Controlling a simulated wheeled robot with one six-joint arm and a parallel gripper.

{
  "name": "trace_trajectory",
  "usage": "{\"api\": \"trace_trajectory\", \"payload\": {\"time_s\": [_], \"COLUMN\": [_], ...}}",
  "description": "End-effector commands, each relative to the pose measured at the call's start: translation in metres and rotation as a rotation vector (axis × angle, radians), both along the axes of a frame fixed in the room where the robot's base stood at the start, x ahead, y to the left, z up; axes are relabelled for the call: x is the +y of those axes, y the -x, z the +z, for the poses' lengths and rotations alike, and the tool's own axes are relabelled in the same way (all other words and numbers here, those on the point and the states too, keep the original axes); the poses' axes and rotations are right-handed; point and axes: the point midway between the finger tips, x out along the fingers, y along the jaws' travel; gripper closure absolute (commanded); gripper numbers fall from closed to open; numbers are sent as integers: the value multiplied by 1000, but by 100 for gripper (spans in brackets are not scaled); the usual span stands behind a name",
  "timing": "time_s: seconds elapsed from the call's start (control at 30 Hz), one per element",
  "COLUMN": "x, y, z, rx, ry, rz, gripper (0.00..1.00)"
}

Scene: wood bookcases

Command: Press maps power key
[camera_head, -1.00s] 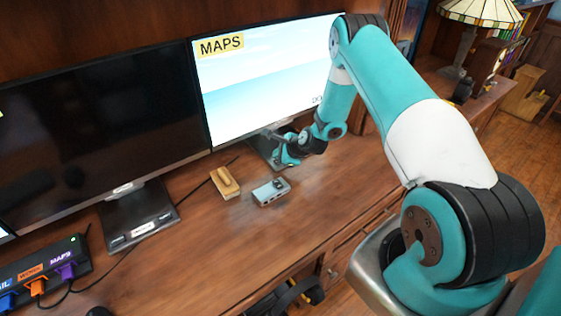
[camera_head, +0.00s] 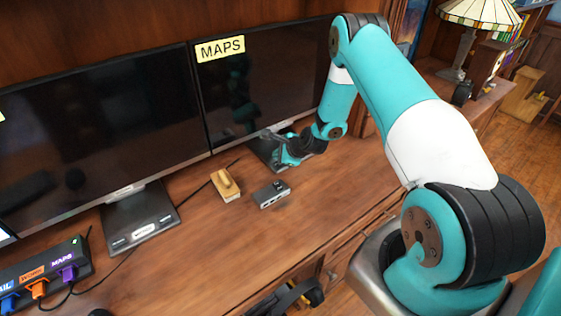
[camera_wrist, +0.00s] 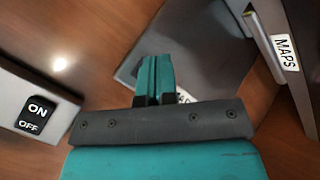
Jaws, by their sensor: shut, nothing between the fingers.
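The MAPS monitor (camera_head: 262,85) stands at the back right with a dark screen and a yellow MAPS label (camera_head: 221,48) at its top left. Its grey base (camera_head: 262,150) is partly hidden behind my gripper. In the wrist view, the same base (camera_wrist: 205,50) lies under the fingers, with a white label (camera_wrist: 185,97) mostly covered by them. My gripper (camera_head: 285,160) is shut and empty, its fingertips (camera_wrist: 155,62) over the base. I cannot tell whether they touch it. No power key shows clearly; the fingers may hide it.
Another dark monitor (camera_head: 105,125) stands left. A black hub (camera_head: 45,268) with coloured plugs is at lower left.

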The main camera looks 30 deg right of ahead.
Motion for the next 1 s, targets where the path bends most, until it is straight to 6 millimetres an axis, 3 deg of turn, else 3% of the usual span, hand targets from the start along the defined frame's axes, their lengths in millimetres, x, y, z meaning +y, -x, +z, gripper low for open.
{"api": "trace_trajectory", "payload": {"time_s": [0.27,0.8,1.0], "x": [0,0,0], "y": [0,0,0], "z": [5,59,59], "rx": [0,0,1], "ry": [0,0,0], "rz": [0,0,1], "gripper": [100,100,100]}}
